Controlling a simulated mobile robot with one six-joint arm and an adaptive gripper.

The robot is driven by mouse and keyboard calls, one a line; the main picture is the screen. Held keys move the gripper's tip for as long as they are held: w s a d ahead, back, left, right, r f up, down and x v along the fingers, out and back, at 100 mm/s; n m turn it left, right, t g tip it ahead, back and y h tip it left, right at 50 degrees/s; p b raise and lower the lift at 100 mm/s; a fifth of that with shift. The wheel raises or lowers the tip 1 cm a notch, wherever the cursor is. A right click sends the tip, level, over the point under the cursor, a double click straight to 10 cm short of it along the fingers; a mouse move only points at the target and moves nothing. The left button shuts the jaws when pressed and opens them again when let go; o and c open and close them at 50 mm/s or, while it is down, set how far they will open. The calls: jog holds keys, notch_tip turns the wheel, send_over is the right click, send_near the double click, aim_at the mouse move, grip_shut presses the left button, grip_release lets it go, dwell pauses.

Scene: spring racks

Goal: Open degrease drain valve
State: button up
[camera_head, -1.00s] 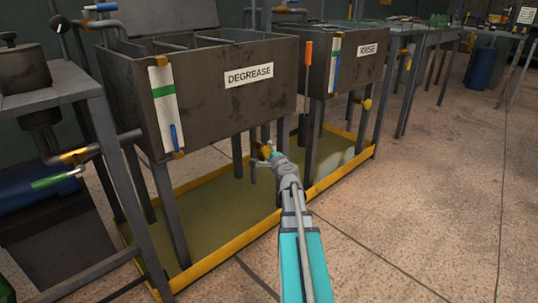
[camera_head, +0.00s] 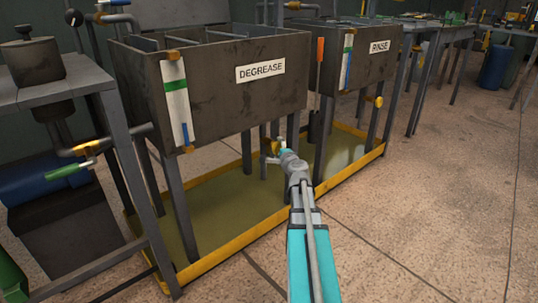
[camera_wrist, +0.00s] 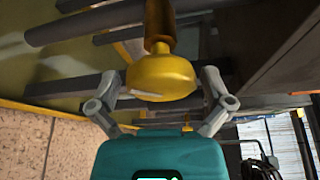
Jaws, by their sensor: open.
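The degrease tank (camera_head: 215,100) is a dark metal box with a white DEGREASE label. A round yellow valve knob (camera_wrist: 160,78) on a brown stem fills the top middle of the wrist view. My gripper (camera_wrist: 158,88) is open, with one grey finger on each side of the knob. Small gaps seem to remain between fingers and knob; contact is hard to tell. In the head view my gripper (camera_head: 273,151) is low by the tank's front right leg, and hides most of the knob.
A yellow-rimmed tray (camera_head: 240,241) lies under the tanks. The rinse tank (camera_head: 362,68) stands to the right, with its own yellow knob (camera_head: 378,101). The floor at right is clear.

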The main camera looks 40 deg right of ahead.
jog(key=shift+r+m+g+y+p, duration=0.1)
jog(key=shift+m+g+y+p, duration=0.2)
jog(key=shift+m+p, duration=0.4)
